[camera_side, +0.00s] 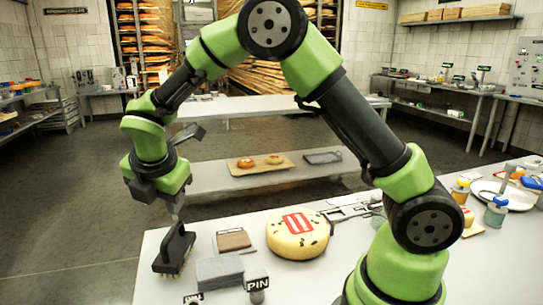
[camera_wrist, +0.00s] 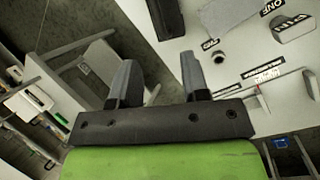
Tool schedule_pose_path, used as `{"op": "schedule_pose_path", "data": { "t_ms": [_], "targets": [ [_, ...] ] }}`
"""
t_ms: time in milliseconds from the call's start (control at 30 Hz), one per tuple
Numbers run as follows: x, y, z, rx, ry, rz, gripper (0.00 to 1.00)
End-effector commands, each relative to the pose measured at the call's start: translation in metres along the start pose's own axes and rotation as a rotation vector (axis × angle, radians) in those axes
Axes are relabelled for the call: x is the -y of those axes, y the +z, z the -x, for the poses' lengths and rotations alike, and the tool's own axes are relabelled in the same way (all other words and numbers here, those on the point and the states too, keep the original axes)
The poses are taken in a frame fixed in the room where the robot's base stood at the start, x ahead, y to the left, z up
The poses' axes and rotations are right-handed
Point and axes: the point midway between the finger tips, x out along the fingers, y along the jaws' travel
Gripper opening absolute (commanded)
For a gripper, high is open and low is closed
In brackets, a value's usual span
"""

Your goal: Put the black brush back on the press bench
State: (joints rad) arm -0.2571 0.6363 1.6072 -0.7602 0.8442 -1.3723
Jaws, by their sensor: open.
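The black brush (camera_side: 175,251) stands on the left end of the near white bench (camera_side: 300,280), its handle upward. In the wrist view, a black piece that looks like the brush (camera_wrist: 166,18) lies beyond the fingertips at the top. My gripper (camera_side: 176,213) points down just above the brush handle. In the wrist view, its two fingers (camera_wrist: 158,72) are apart with nothing between them. I cannot tell from a sign which bench is the press bench.
A cheese wheel (camera_side: 298,235) with a red label sits right of the brush. A grey block (camera_side: 220,271), a brown-topped plate (camera_side: 234,240) and a cup marked PIN (camera_side: 257,288) are close by. A lower bench behind holds a wooden board (camera_side: 262,171) and a dark tray (camera_side: 322,157).

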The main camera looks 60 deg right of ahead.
Motion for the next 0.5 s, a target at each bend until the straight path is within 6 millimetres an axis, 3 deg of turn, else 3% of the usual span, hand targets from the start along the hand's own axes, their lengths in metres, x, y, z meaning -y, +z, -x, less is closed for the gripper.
{"op": "schedule_pose_path", "data": {
  "t_ms": [233, 500],
  "targets": [
    [0.05, 0.036, 0.091, -0.14, 0.03, -0.719, 0.42],
    [0.134, 0.041, 0.162, -0.379, -0.013, -1.548, 0.42]
  ]
}}
